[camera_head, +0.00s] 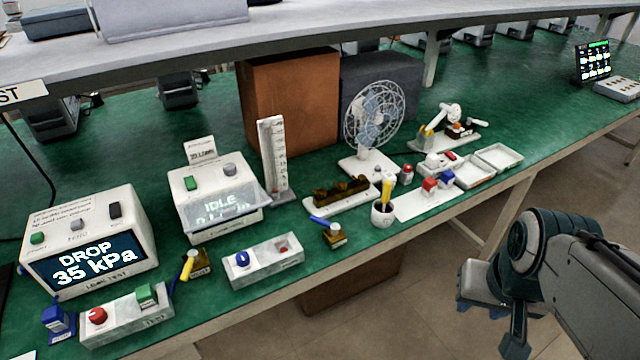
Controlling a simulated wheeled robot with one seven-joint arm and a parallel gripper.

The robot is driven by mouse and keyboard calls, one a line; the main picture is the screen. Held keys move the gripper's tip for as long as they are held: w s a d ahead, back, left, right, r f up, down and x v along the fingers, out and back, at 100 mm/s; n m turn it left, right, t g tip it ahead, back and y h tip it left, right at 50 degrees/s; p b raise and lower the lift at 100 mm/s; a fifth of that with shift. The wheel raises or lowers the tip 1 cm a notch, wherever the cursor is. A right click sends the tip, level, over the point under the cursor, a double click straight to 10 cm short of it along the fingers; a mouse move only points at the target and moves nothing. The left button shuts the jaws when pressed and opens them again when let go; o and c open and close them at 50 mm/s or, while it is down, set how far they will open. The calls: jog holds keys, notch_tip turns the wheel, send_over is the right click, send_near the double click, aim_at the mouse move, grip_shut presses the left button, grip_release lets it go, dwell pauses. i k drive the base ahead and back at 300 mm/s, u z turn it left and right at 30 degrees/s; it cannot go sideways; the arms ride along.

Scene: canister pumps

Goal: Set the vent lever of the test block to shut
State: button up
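The leak test unit (90,240) stands at the left and its screen reads "DROP 35 kPa". In front of it lies a pale block (128,322) with a red knob, a green part and lettering that seems to read "TEST". Right of it a brass valve (200,264) carries a yellow lever (187,266), tilted up. A second brass valve (335,238) has a blue lever (320,221). I cannot tell which lever is the vent lever, or its marked positions. My gripper (515,343) hangs at lower right, off the bench, far from these; its finger opening is unclear.
An "IDLE" unit (216,198) and a block (264,262) with a blue knob stand mid-bench. A fan (374,115), a pen cup (382,214) and trays (497,157) stand further right. The bench's front edge lies between my arm and the blocks.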

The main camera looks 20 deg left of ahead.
aim_at(192, 254)
jog(key=u, duration=1)
